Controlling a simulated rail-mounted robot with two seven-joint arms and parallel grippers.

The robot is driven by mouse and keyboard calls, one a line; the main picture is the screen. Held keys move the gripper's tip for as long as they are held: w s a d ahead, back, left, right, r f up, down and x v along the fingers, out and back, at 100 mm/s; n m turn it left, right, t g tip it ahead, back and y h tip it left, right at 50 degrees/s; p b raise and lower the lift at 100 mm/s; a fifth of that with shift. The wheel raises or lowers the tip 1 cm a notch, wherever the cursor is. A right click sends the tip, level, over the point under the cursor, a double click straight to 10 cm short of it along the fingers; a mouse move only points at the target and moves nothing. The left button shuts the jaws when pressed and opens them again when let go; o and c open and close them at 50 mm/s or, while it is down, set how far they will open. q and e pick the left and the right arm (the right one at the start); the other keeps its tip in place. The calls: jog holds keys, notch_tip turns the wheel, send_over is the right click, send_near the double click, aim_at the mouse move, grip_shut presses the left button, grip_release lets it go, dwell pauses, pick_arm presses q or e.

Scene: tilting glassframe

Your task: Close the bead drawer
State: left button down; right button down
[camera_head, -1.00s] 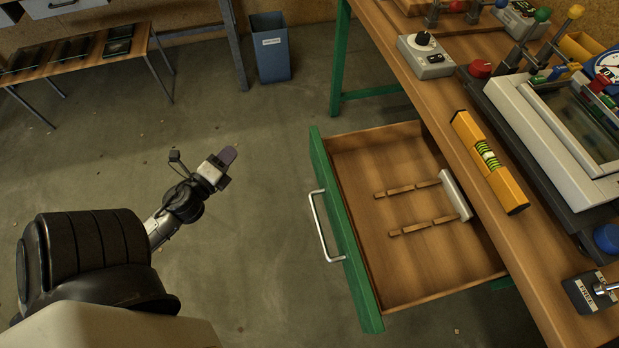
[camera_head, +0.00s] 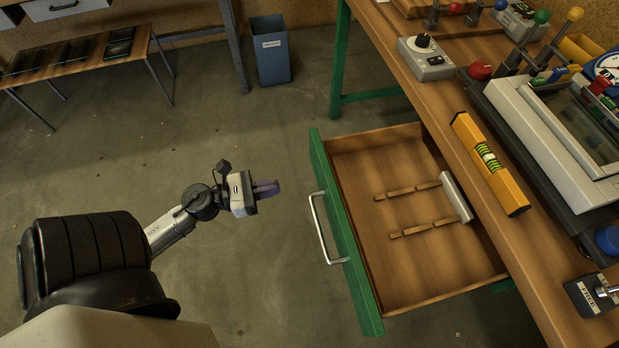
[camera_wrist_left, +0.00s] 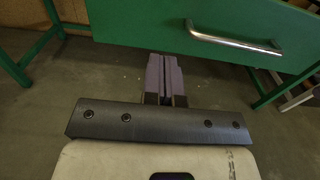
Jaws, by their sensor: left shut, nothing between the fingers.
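The bead drawer is pulled out from the bench, with a green front (camera_head: 343,230) and a wooden inside (camera_head: 430,265). A silver bar handle (camera_head: 322,229) is on its front. Several brown wooden strips (camera_head: 410,190) and a white block (camera_head: 455,196) lie inside. My left gripper (camera_head: 276,187) is shut and empty, left of the drawer front and apart from it, toward the far end of the handle. In the left wrist view the shut fingers (camera_wrist_left: 165,75) point at the green front (camera_wrist_left: 145,22), with the handle (camera_wrist_left: 235,43) to their right. My right gripper is not in view.
The wooden bench (camera_head: 415,87) holds a yellow level (camera_head: 489,162), a grey control box (camera_head: 426,56) and a framed glass device (camera_head: 560,130). A blue bin (camera_head: 271,50) and a low table (camera_head: 75,62) stand behind. The floor left of the drawer is clear.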

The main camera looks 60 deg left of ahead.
aim_at(319, 177)
pick_arm(q)
jog(key=p+x, duration=0.1)
jog(key=x, duration=0.8)
jog(key=shift+w, duration=0.3)
